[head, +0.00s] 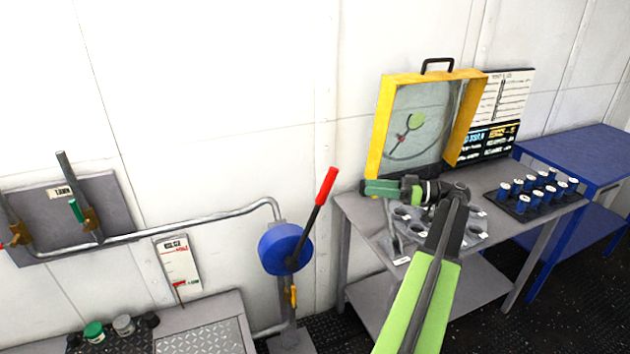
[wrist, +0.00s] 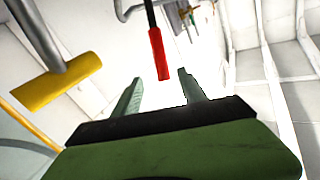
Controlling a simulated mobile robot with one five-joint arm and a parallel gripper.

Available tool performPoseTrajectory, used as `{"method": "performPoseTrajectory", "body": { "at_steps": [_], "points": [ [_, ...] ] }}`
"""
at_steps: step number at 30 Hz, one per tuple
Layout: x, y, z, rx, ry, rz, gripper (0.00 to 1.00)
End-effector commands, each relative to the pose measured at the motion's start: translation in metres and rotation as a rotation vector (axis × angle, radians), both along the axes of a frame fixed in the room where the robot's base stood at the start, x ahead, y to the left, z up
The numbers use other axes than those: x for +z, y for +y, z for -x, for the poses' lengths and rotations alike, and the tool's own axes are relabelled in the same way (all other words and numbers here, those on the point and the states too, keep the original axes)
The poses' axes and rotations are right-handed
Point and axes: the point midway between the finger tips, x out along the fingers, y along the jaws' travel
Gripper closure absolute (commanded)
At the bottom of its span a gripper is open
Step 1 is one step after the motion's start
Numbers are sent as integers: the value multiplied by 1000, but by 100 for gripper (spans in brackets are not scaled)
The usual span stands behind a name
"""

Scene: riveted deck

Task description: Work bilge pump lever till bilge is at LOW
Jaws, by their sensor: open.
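The bilge pump has a round blue body (head: 281,250) on a grey post by the wall. Its black lever tilts up to the right and ends in a red grip (head: 326,186). My gripper (head: 368,188) is open and empty, to the right of the red grip and apart from it in the head view. In the wrist view the red grip (wrist: 158,55) shows beyond the gap between my open fingers (wrist: 158,92). A white gauge board (head: 178,262) hangs left of the pump, with red marks high and low; its lettering is too small to read.
A grey bench (head: 375,222) at right holds an open yellow case (head: 378,125) and a tray of blue cylinders (head: 522,209). A pipe (head: 190,225) runs from the pump to a wall panel (head: 55,215). A yellow handle (head: 293,296) sits below the pump.

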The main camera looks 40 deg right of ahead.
Motion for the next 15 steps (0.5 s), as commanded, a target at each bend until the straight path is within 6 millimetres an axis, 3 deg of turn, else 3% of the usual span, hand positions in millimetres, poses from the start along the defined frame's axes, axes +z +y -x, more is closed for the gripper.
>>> {"method": "performPoseTrajectory", "body": {
  "at_steps": [15],
  "points": [
    [0, 79, -105, 11, 3, -1, 51]
  ]
}}
